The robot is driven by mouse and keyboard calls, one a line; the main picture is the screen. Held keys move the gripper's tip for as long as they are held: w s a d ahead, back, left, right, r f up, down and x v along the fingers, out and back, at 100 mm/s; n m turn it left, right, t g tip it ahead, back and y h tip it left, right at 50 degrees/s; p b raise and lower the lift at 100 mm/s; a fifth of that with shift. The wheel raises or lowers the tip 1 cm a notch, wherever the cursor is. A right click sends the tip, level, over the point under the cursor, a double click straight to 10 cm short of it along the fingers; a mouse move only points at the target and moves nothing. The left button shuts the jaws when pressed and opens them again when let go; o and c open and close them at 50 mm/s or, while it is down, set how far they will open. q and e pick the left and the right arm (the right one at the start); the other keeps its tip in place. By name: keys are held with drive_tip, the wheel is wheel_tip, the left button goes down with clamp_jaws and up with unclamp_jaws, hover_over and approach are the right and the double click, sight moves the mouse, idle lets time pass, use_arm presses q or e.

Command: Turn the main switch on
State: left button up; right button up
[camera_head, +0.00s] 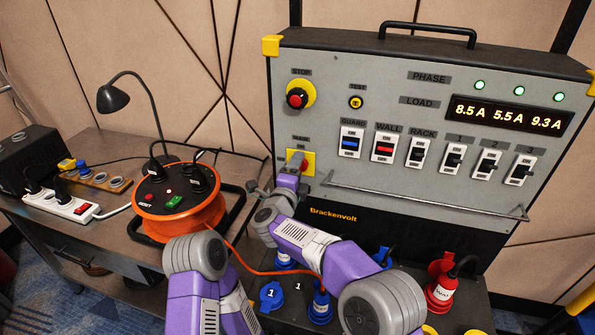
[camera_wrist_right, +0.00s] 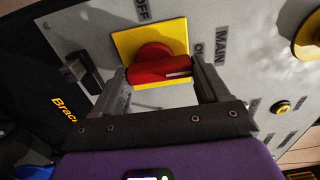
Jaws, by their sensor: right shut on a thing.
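The main switch is a red rotary handle (camera_wrist_right: 158,70) on a yellow plate (camera_wrist_right: 125,43), marked OFF and ON beside it. In the wrist view its bar lies crosswise, with its white line towards the ON side. My right gripper (camera_wrist_right: 160,78) is shut on this handle, one finger at each end. In the head view the yellow plate (camera_head: 308,160) shows at the panel's left side, and my right gripper (camera_head: 291,168) covers most of the switch. My left arm shows at the bottom left; its gripper is out of view.
The grey panel has a red stop button (camera_head: 296,98), several breakers and a rail (camera_head: 430,200). Three green lamps (camera_head: 518,90) and the display (camera_head: 508,115) are lit. An orange cable reel (camera_head: 180,222), lamp (camera_head: 112,98) and power strip (camera_head: 68,205) stand left; plugs sit below.

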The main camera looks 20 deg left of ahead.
drive_tip(key=o, duration=1.1)
drive_tip(key=shift+c, duration=0.2)
drive_tip(key=s+p, duration=0.1)
drive_tip(key=s, duration=0.6)
drive_tip(key=shift+s, duration=0.3)
drive_tip(key=shift+a, duration=0.15)
